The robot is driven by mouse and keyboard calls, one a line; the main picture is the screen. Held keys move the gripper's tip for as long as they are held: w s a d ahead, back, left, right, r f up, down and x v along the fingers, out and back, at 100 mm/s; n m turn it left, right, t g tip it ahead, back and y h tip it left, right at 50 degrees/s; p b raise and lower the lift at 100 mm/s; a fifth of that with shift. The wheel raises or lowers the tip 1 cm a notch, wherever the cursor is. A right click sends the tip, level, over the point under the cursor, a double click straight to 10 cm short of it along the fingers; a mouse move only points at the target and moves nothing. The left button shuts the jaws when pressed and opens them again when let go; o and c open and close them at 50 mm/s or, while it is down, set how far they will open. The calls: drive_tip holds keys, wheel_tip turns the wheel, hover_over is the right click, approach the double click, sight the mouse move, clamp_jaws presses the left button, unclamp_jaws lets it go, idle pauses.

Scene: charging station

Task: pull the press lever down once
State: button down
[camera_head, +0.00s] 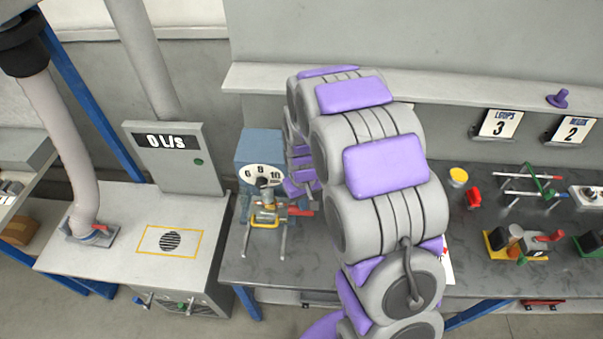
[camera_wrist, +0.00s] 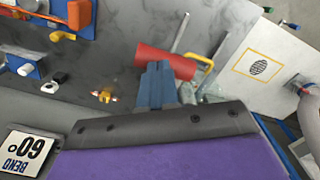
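A blue machine with a round white dial (camera_head: 262,176) marked 6, 8, 10 stands near the left end of the dark bench. A red lever handle (camera_head: 300,211) sticks out to the right at its lower front, roughly level. In the wrist view a large red cylindrical grip (camera_wrist: 160,61) lies across the upper middle. Narrow blue fingers of my gripper (camera_wrist: 158,76) lie side by side and overlap its lower edge. I cannot tell whether they touch or grip it. In the head view my arm hides the fingertips.
Left is a light bench (camera_head: 120,225) with a vent and a "0 L/s" panel (camera_head: 168,155). Right on the dark bench are a yellow-topped pot (camera_head: 458,176), a red item (camera_head: 473,197), a green-handled frame (camera_head: 540,185) and a yellow-and-black clamp-like device (camera_head: 520,245). Number cards (camera_head: 500,124) stand behind.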

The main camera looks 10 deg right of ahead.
drive_tip(key=shift+f, duration=0.5)
drive_tip(key=shift+w+f+b, duration=0.1)
drive_tip(key=shift+f+b, duration=0.35)
drive_tip(key=shift+f, duration=0.65)
drive_tip(key=shift+w+f+b, duration=0.1)
drive_tip(key=shift+f+b, duration=0.25)
drive_tip(key=shift+f, duration=0.7)
drive_tip(key=shift+r, duration=0.15)
